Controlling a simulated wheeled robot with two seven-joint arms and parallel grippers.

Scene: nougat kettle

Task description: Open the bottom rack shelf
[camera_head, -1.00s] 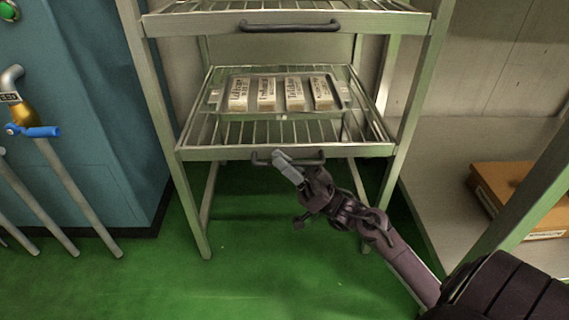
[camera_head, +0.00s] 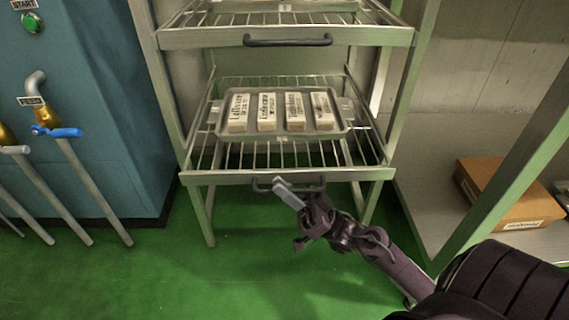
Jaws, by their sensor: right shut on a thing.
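The bottom rack shelf (camera_head: 225,178) is a wire shelf with a pale metal front rail, standing out from the rack's front legs. It carries a metal tray (camera_head: 340,127) with several labelled white packs (camera_head: 267,112). Its dark bar handle (camera_head: 315,186) hangs under the middle of the front rail. The fingers hide part of the handle. My left gripper is out of view.
The upper shelf (camera_head: 190,38) has its own dark handle (camera_head: 288,41). A blue machine (camera_head: 95,100) with pipes and a blue-handled tap (camera_head: 62,132) stands at left. A brown box (camera_head: 500,195) sits on a shelf at right. The green floor (camera_head: 200,285) in front is clear.

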